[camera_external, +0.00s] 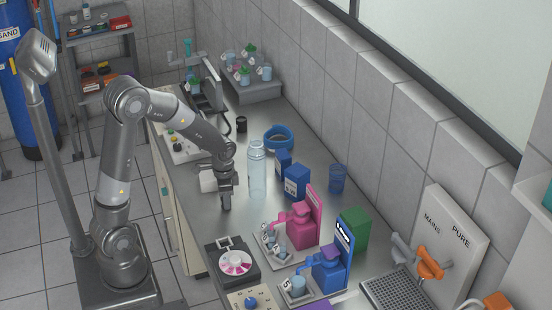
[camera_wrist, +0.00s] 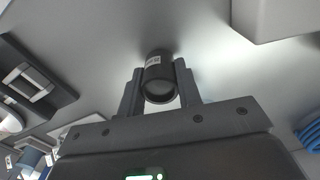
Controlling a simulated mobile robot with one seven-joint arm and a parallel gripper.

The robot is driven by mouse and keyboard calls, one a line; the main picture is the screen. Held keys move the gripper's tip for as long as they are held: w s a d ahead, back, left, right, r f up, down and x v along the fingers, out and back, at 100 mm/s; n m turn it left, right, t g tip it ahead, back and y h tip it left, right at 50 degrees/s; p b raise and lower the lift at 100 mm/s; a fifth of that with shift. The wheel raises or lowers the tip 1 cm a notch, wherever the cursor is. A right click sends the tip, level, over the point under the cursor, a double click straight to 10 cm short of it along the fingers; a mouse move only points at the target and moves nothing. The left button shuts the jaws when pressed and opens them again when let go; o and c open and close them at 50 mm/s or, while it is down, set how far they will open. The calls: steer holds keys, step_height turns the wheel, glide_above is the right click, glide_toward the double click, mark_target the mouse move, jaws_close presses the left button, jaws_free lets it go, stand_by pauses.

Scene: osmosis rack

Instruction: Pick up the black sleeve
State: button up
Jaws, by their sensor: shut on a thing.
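The black sleeve (camera_wrist: 158,77) is a short dark cylinder with a small white label, seen in the wrist view between my two fingers. My gripper (camera_wrist: 157,88) is shut on it, with one finger on each side. In the external view my gripper (camera_external: 226,203) points down, low over the steel counter, left of a clear bottle. There the sleeve cannot be told apart from the dark fingers. I cannot tell whether the sleeve touches the counter.
The clear bottle (camera_external: 257,170) stands close to the right of my gripper, with blue boxes (camera_external: 295,182) beyond it. A black device with a pink-and-white disc (camera_external: 235,262) lies nearer the camera. Another small black cylinder (camera_external: 241,124) stands farther back. Some bare counter (camera_external: 212,228) surrounds my gripper.

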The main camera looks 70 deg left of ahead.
steer(key=shift+r, duration=0.45)
step_height(320, 180, up, 3)
steer(key=shift+f, duration=0.1)
steer(key=s+d+r, duration=0.3)
steer(key=d+r, duration=0.4)
steer(key=d, duration=0.4)
steer(key=w+d+r, duration=0.3)
steer(key=w+d, duration=0.1)
steer(key=w, duration=0.2)
steer(key=w+d+r, duration=0.3)
steer(key=w+d, duration=0.1)
steer(key=w, duration=0.2)
steer(key=w+d+r, duration=0.3)
steer(key=w+d, duration=0.2)
steer(key=w, duration=0.1)
steer(key=w+d+r, duration=0.2)
steer(key=w+d, duration=0.2)
steer(key=d, duration=0.4)
steer(key=w+d+r, duration=0.2)
steer(key=w+d, duration=0.1)
steer(key=d, duration=0.5)
glide_above(356, 216)
step_height(356, 216, down, 6)
steer(key=shift+f, duration=2.2)
